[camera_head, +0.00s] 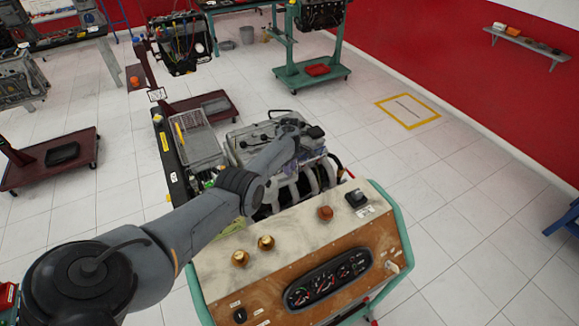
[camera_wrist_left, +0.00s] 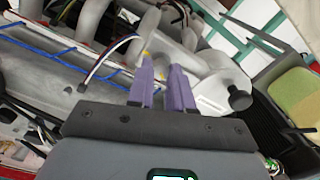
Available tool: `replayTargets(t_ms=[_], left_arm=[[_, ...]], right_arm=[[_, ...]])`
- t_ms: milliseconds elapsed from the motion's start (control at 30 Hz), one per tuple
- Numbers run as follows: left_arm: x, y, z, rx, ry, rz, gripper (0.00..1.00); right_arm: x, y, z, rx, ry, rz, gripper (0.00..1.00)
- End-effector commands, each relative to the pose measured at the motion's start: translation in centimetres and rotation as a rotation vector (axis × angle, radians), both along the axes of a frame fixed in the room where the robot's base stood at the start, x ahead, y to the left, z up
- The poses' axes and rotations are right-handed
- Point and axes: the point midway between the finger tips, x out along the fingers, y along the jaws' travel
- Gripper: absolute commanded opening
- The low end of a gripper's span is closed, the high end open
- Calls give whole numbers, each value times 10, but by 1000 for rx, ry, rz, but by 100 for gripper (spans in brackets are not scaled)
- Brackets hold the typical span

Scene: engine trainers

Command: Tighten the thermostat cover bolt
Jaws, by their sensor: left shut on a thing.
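My left arm reaches over the engine trainer's control panel to the engine (camera_head: 245,138). My left gripper (camera_head: 316,150) is at the engine's right side, small and partly hidden in the head view. In the left wrist view, its two purple fingers (camera_wrist_left: 163,76) point in among the pale grey pipes (camera_wrist_left: 212,72). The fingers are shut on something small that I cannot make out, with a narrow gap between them. I cannot pick out the thermostat cover bolt for certain in either view. My right gripper is in neither view.
The control panel (camera_head: 290,235) with gauges and brass knobs stands in front of the engine. Blue and striped wires (camera_wrist_left: 60,50) run left of the fingers in the left wrist view. A black knob (camera_wrist_left: 239,97) is on their right.

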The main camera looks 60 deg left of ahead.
Motion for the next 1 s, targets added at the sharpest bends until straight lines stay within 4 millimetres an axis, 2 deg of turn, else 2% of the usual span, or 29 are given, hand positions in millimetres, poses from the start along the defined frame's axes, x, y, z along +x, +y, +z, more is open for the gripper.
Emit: replayTargets(t_ms=[1000], left_arm=[[1,0,0,0,1,-967,0]], right_arm=[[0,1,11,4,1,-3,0]])
